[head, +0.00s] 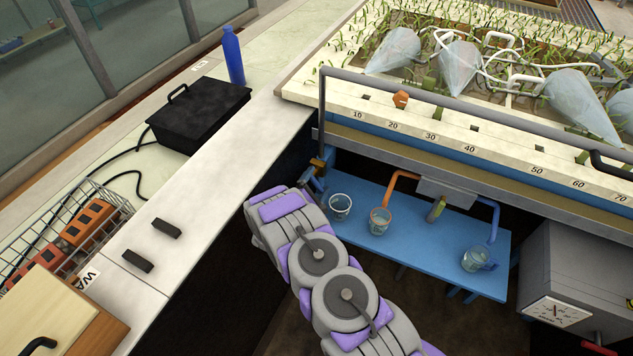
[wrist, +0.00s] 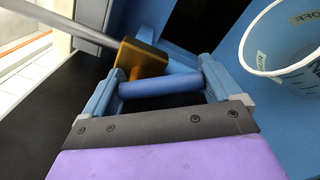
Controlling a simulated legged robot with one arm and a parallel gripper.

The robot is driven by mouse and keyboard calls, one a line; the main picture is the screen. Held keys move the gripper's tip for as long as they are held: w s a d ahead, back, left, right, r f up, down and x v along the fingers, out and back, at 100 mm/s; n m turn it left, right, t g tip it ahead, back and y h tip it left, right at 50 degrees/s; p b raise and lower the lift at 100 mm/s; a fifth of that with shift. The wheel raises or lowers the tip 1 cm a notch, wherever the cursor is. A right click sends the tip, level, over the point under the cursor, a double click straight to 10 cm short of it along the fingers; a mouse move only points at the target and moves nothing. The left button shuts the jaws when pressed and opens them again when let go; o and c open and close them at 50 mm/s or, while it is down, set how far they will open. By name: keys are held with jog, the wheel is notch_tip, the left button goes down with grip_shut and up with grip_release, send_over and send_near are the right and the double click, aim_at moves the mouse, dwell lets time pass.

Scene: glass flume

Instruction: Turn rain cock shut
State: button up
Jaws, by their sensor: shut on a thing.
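The rain cock has a brass body (head: 318,163) on the lower end of the grey pipe, just above the left end of the blue shelf. The brass body also shows in the wrist view (wrist: 142,58), with the grey pipe running into it from upper left. A blue bar-shaped handle (wrist: 160,87) lies just below the brass, spanning between my fingers. My gripper (wrist: 162,84) is shut on this handle, one finger at each end of it. In the head view my gripper (head: 314,182) is small and partly hidden by my arm. The handle's exact turn angle is hard to tell.
A white-rimmed cup (head: 340,206) stands close right of my gripper on the blue shelf (head: 415,246). The flume's pale edge (head: 345,108) overhangs above; a white counter (head: 215,190) lies left.

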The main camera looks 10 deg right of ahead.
jog(key=m, duration=0.2)
jog(key=m+p, duration=0.1)
jog(key=shift+w+a+f, duration=0.15)
jog(key=shift+a+f, duration=0.1)
jog(key=shift+f, duration=0.1)
jog(key=shift+w+a+f+m+p, duration=0.1)
jog(key=shift+a+f+m+p, duration=0.05)
jog(key=shift+m, duration=0.9)
jog(key=shift+w+a+f+m+p, duration=0.1)
jog(key=shift+a+m+p, duration=0.05)
jog(key=shift+m, duration=0.9)
jog(key=shift+f, duration=0.1)
jog(key=o, duration=1.2)
jog(key=p+v, duration=0.2)
jog(key=v, duration=1.5)
jog(key=shift+a+p, duration=0.25)
jog(key=shift+p, duration=0.05)
jog(key=shift+s, duration=0.1)
